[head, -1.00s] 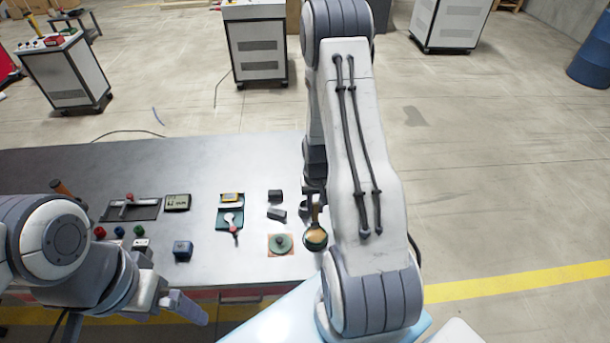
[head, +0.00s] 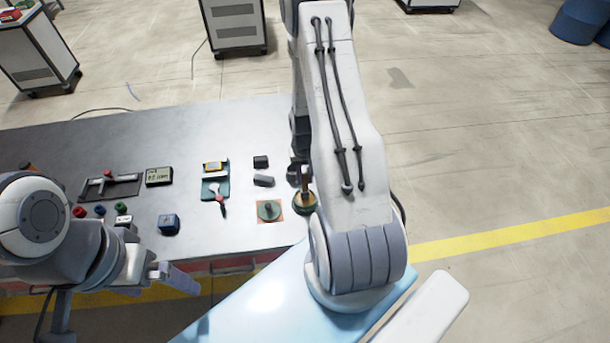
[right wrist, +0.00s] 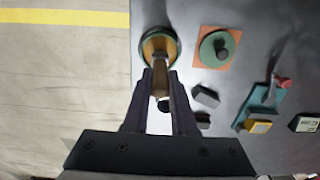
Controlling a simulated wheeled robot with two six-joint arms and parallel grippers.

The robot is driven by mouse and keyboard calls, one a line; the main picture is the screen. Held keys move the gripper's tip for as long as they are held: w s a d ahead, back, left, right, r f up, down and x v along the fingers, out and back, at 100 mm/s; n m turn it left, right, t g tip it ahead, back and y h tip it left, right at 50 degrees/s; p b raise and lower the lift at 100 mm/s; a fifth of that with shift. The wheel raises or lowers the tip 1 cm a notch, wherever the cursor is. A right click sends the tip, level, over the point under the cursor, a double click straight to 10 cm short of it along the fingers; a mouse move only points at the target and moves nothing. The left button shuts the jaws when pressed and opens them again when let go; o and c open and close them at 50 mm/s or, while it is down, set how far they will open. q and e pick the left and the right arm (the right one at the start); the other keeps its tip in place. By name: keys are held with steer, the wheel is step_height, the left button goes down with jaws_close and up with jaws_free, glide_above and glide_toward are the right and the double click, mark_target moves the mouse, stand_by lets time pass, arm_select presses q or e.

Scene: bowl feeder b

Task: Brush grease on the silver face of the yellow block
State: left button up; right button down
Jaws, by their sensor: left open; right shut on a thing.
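The yellow block (head: 213,166) sits in a teal fixture (head: 207,190) with a red-handled clamp (head: 220,205) on the bench. My right gripper (right wrist: 161,84) is shut on the brown handle of a brush (right wrist: 159,68). The brush stands in or just over a round grease pot (right wrist: 172,48) near the bench's front edge, right of the fixture; its bristles are hidden. The pot also shows in the head view (head: 309,210). My left gripper (head: 176,279) is open and empty, in front of the bench.
A green round lid-like part (head: 268,209) lies on an orange square (head: 282,206) beside the pot. Two dark blocks (head: 263,180) lie behind it. The bench's back is clear.

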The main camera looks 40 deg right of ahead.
steer(key=shift+f+b, duration=0.45)
steer(key=shift+f, duration=0.15)
stand_by(1.8)
steer(key=shift+r, duration=0.15)
step_height(320, 180, up, 7)
steer(key=p, duration=0.5)
stand_by(1.0)
